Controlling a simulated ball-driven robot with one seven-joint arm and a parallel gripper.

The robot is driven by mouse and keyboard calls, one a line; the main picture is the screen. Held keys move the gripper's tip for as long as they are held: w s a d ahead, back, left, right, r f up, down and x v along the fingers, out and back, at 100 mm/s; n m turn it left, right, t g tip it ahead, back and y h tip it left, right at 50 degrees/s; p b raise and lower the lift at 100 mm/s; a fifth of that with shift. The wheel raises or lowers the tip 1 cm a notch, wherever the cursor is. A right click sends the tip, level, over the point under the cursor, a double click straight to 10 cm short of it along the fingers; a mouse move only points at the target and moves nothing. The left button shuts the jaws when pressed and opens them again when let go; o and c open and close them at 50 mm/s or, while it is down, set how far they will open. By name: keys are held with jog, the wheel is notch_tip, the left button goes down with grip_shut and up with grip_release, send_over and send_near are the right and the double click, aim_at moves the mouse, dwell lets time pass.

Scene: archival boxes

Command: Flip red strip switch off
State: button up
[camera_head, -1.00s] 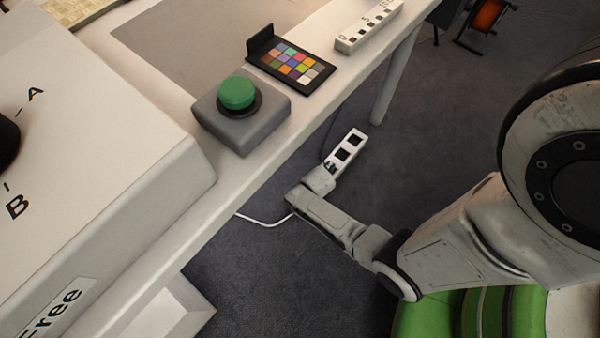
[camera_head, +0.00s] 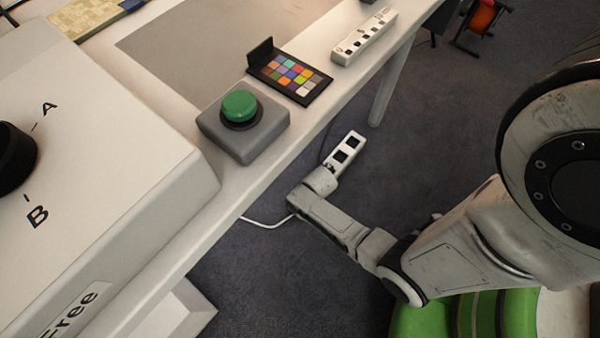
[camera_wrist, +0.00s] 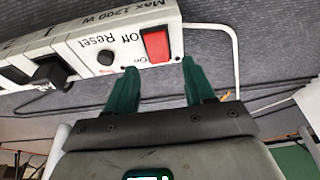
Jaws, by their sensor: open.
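One fingertip is near each side of the switch; I cannot tell whether either touches. In the head view the power strip (camera_head: 345,151) is on the floor below the table, and my arm's end hides its near end with the switch.
A black plug (camera_wrist: 50,72) is in the strip, and a white cable (camera_wrist: 236,55) loops beside it. The table (camera_head: 230,187) edge runs along the left, carrying a green button box (camera_head: 243,145), a color chart (camera_head: 290,74) and another white strip (camera_head: 364,38).

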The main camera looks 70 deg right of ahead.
jog(key=p+v, duration=0.4)
jog(key=v, duration=0.4)
dwell(0.4)
